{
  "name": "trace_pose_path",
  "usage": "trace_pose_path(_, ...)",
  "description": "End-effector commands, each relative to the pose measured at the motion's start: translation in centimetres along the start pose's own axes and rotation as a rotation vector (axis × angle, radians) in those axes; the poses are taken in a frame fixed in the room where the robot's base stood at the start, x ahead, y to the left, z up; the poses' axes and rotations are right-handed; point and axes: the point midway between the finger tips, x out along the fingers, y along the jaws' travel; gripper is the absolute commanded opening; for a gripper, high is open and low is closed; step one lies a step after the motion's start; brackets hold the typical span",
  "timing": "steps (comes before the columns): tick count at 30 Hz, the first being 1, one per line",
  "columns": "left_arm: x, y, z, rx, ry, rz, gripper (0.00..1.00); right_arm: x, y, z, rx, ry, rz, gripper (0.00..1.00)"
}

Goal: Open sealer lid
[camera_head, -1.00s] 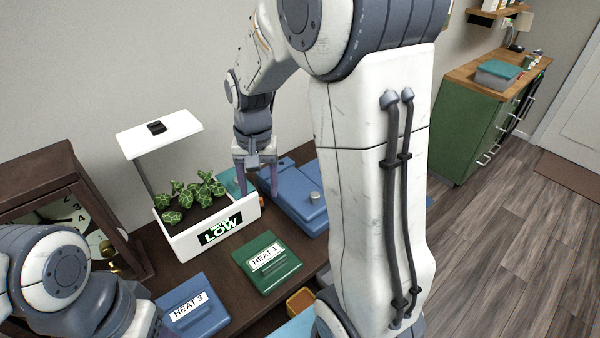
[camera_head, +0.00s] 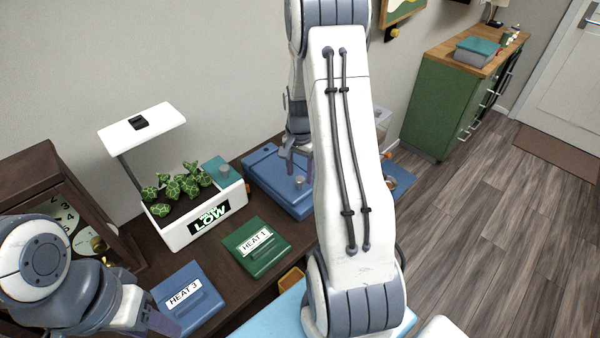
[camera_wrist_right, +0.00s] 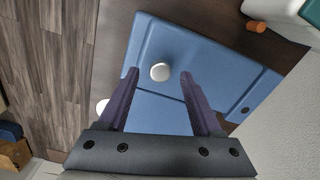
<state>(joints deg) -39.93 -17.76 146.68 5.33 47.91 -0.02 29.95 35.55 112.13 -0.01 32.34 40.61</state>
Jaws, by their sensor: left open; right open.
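The blue sealer (camera_head: 262,172) sits on the dark bench right of the planter, its lid lying flat. A pale round knob (camera_head: 299,181) stands on it and also shows in the right wrist view (camera_wrist_right: 160,72). My right gripper (camera_head: 300,163) is open over the sealer, its purple fingertips on either side of the knob in the wrist view (camera_wrist_right: 160,76). Whether they touch the knob cannot be told. My right arm hides the sealer's right part in the head view. My left gripper (camera_head: 158,326) is open, low at the left, partly hidden by its own arm.
A white planter (camera_head: 185,236) with leafy plants and a "LOW" label stands left of the sealer. A green "HEAT 1" block (camera_head: 262,262) and blue "HEAT 3" block (camera_head: 192,312) lie in front. A dark-framed clock (camera_head: 28,178) stands left. A green cabinet (camera_head: 432,110) stands back right.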

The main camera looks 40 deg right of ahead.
Motion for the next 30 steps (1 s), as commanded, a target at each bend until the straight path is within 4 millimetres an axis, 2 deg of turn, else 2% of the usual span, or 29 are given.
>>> trace_pose_path(5,-0.19,0.01,-0.01,0.000,0.000,0.000,0.50,1.19,0.01,0.04,-0.001,0.000,0.000,0.66)
trace_pose_path(13,-0.17,0.01,-0.01,0.000,0.000,0.000,0.50,1.32,0.01,0.03,-0.001,0.000,0.000,0.66)
trace_pose_path(17,-0.17,0.01,-0.01,0.000,0.000,0.000,0.50,1.30,0.01,0.03,-0.001,0.000,0.000,0.17)
trace_pose_path(18,-0.17,0.01,-0.01,0.000,0.000,0.000,0.50,1.30,0.01,0.02,-0.001,0.000,0.000,0.01)
trace_pose_path(30,-0.17,0.01,-0.01,0.000,0.000,0.000,0.50,1.27,0.01,0.01,-0.001,0.001,0.000,0.00)
